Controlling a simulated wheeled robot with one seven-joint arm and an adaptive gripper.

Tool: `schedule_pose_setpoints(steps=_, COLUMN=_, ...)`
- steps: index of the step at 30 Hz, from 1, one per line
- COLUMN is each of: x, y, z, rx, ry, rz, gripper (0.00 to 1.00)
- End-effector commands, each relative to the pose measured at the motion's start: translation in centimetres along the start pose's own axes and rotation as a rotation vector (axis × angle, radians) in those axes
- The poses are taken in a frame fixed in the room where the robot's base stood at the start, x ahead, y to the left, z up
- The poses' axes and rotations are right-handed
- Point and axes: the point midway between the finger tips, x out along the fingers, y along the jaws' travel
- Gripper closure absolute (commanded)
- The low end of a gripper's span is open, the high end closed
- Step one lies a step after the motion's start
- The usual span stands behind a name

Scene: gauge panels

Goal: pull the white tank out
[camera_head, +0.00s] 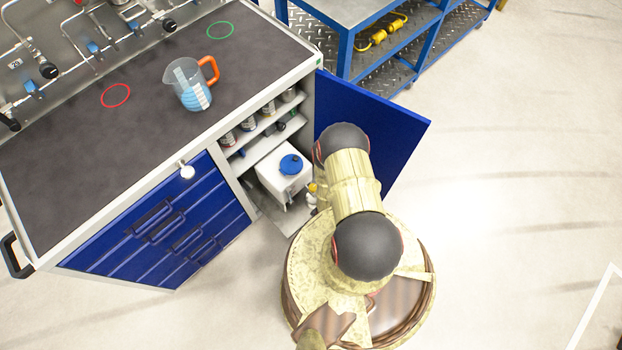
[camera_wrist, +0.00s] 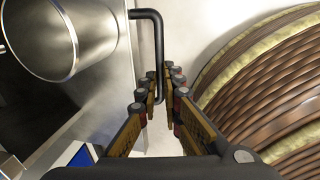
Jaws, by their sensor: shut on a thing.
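The white tank (camera_head: 273,178), with a blue cap (camera_head: 291,164), stands inside the open cabinet, on the low shelf or tray (camera_head: 271,213). In the wrist view, my gripper (camera_wrist: 159,88) is closed around the lower part of a black bent bar handle (camera_wrist: 158,45). The handle sticks out from a metal panel (camera_wrist: 122,75); I cannot tell for sure whether this panel is the tray's front. My arm hides most of the gripper and the tank's right surroundings in the head view.
The blue cabinet door (camera_head: 385,120) stands open to the right, close to my arm. Several small containers stand on the shelf (camera_head: 262,128) above the tank. A measuring jug (camera_head: 188,88) is on the worktop. The floor (camera_head: 520,200) at right is clear.

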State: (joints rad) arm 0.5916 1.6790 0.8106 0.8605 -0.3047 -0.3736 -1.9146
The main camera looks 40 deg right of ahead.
Motion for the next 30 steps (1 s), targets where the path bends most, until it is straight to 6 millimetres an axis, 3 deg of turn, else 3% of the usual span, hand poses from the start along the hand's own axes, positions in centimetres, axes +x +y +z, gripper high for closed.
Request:
schedule_pose_setpoints(steps=4, x=-0.04, y=-0.89, z=-0.08, rx=0.001, ry=0.001, rz=-0.002, gripper=1.0)
schedule_pose_setpoints(steps=15, x=-0.01, y=-1.02, z=-0.08, rx=0.0, ry=0.001, rz=-0.002, gripper=1.0)
schedule_pose_setpoints(steps=16, x=-0.01, y=-1.02, z=-0.08, rx=0.0, ry=0.001, rz=-0.002, gripper=0.92)
schedule_pose_setpoints(steps=21, x=-0.03, y=-0.98, z=-0.07, rx=0.0, ry=0.001, rz=-0.002, gripper=0.83)
schedule_pose_setpoints(steps=30, x=-0.16, y=-0.86, z=-0.01, rx=0.0, ry=0.0, rz=0.0, gripper=0.83)
